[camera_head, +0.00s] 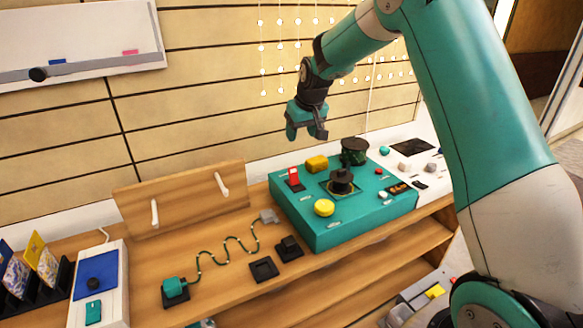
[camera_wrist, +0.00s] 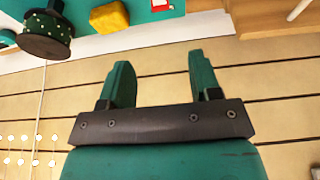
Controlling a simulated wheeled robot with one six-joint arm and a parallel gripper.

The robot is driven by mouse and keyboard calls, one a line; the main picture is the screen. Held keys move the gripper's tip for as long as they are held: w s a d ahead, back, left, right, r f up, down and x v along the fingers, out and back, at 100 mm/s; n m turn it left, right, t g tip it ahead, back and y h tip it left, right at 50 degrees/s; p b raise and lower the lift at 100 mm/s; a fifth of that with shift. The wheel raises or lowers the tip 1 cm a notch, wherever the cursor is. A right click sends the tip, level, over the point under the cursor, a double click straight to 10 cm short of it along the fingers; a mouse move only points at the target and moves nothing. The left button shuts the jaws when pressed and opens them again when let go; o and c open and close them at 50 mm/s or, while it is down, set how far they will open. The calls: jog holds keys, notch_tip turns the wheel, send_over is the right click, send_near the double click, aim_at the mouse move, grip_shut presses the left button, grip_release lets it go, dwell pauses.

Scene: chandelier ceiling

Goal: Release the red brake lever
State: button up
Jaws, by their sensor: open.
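The red brake lever (camera_head: 294,175) stands upright at the left back corner of the teal control box (camera_head: 330,234), in a small white-and-dark mount. In the wrist view, which looks upside down, a bit of the red lever (camera_wrist: 160,3) shows at the top edge, partly cut off. My gripper (camera_head: 306,134) hangs above and behind the box, above the lever, and touches nothing. Its two teal fingers (camera_wrist: 162,75) are apart with nothing between them.
The box also bears a yellow block (camera_head: 317,163), a yellow button (camera_head: 324,208), a black knob (camera_head: 341,181) and a dark green spool (camera_head: 354,150). A panelled wall (camera_head: 200,95) stands close behind. A wooden board (camera_head: 185,200) with two white handles is left of the box.

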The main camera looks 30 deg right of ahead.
aim_at(291, 171)
jog(key=x, duration=1.7)
jog(key=shift+w+f+b, duration=0.1)
jog(key=shift+f+b, duration=0.1)
jog(key=shift+b, duration=0.1)
jog(key=shift+t, duration=0.3)
